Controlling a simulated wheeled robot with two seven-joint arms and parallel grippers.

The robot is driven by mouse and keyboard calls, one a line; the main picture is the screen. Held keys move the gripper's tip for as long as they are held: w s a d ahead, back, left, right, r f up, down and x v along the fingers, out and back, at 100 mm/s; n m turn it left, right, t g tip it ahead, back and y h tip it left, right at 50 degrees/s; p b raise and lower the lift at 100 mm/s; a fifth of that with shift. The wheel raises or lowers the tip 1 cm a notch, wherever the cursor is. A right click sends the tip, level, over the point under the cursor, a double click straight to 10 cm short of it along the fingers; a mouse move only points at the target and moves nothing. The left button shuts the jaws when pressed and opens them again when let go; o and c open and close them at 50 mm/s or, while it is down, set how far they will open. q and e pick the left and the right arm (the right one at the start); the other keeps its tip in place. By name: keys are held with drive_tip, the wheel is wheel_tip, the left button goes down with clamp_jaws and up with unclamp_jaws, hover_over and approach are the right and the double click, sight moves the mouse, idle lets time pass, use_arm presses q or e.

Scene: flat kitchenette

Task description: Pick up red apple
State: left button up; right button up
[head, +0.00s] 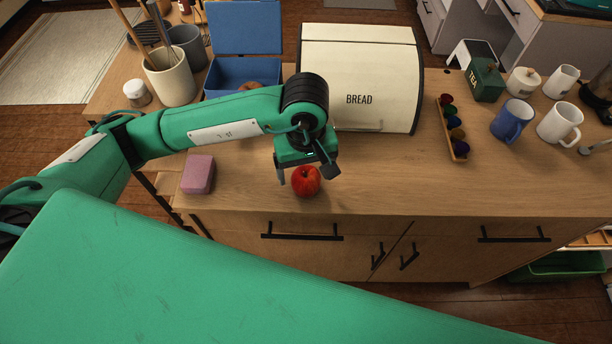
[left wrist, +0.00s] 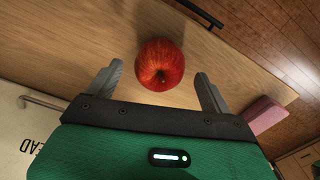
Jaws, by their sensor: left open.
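The red apple (head: 306,182) sits on the wooden counter near its front edge, in front of the bread box. My left gripper (head: 305,175) is just above and behind it, pointing down. In the left wrist view the apple (left wrist: 160,65) lies between and slightly beyond the two open fingertips (left wrist: 160,85). The fingers are apart from it on both sides and hold nothing. My right gripper is not in view.
A cream bread box (head: 359,78) stands behind the apple. A pink block (head: 198,174) lies to the left. A blue box (head: 240,75), a utensil crock (head: 170,78), a rack of colored capsules (head: 452,128) and mugs (head: 511,119) stand around. The counter right of the apple is clear.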

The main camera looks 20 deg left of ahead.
sight(306, 174)
use_arm(q)
wheel_tip(306, 174, down, 3)
drive_tip(key=shift+f+p, duration=0.1)
drive_tip(key=shift+p, duration=0.4)
drive_tip(key=shift+f, duration=0.25)
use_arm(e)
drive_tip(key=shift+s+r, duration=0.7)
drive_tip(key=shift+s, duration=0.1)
use_arm(q)
drive_tip(key=shift+c, duration=0.2)
drive_tip(key=c, duration=1.1)
drive_tip(key=shift+o, duration=0.2)
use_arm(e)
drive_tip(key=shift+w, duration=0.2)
use_arm(q)
drive_tip(key=shift+r, duration=0.1)
